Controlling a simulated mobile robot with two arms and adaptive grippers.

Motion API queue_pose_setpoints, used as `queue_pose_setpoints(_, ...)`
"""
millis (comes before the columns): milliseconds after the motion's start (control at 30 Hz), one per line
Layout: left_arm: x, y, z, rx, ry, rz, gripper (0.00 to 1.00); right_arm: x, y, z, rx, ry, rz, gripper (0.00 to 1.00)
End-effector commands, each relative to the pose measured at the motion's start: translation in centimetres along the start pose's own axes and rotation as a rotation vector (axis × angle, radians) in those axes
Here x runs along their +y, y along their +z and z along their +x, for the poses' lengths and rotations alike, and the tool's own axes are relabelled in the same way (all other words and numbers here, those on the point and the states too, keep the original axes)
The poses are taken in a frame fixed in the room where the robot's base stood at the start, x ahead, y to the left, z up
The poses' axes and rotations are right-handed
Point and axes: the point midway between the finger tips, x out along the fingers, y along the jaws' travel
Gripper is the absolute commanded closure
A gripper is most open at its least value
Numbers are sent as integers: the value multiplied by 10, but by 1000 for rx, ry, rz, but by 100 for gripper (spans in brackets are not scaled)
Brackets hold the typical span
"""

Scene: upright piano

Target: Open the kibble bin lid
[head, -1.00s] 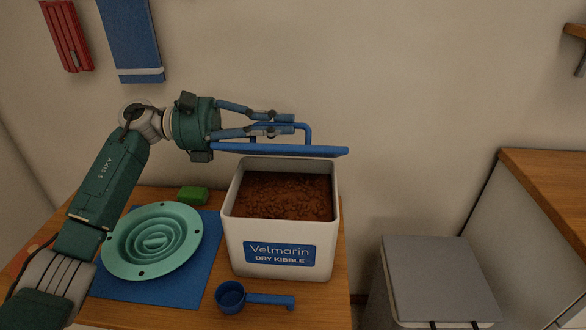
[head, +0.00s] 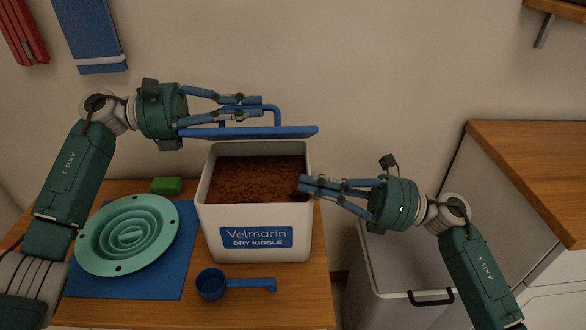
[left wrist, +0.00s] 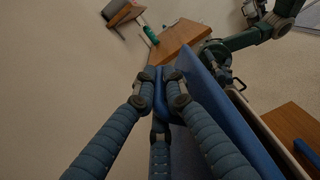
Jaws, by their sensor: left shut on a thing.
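The white kibble bin (head: 222,222), labelled "Velmarin Dry Kibble", stands on the wooden table and is full of brown kibble (head: 255,180). Its blue lid (head: 290,132) is held above the open bin, roughly level, with a gap between lid and rim. My left gripper (head: 258,106) is shut on the lid's blue handle (head: 277,114); the fingers and lid (left wrist: 234,120) also show in the left wrist view. My right gripper (head: 304,186) is at the bin's right rim, its fingers close together; whether it touches the bin I cannot tell.
A teal slow-feeder bowl (head: 92,240) lies on a blue mat (head: 172,284), with a green sponge (head: 166,186) behind. A blue scoop (head: 210,284) lies in front of the bin. A grey bin (head: 375,290) and a wooden counter (head: 530,160) are at right.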

Motion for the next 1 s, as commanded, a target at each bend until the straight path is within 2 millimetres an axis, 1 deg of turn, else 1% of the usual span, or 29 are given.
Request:
queue_pose_setpoints(300,-1,2,1,-6,-4,2,100,3,0,67,1,8,1,100)
queue_pose_setpoints(433,-1,2,1,-6,-4,2,100,3,0,93,0,7,3,100)
queue_pose_setpoints(500,-1,2,1,-6,-4,2,100,1,15,92,0,3,-1,100)
queue_pose_setpoints(700,-1,2,1,-6,-4,2,100,1,34,97,2,3,4,100)
queue_pose_setpoints(833,-1,2,1,-6,-4,2,100,1,38,98,2,3,5,100)
queue_pose_setpoints(1000,-1,2,1,-6,-4,2,100,1,38,98,3,3,5,100)
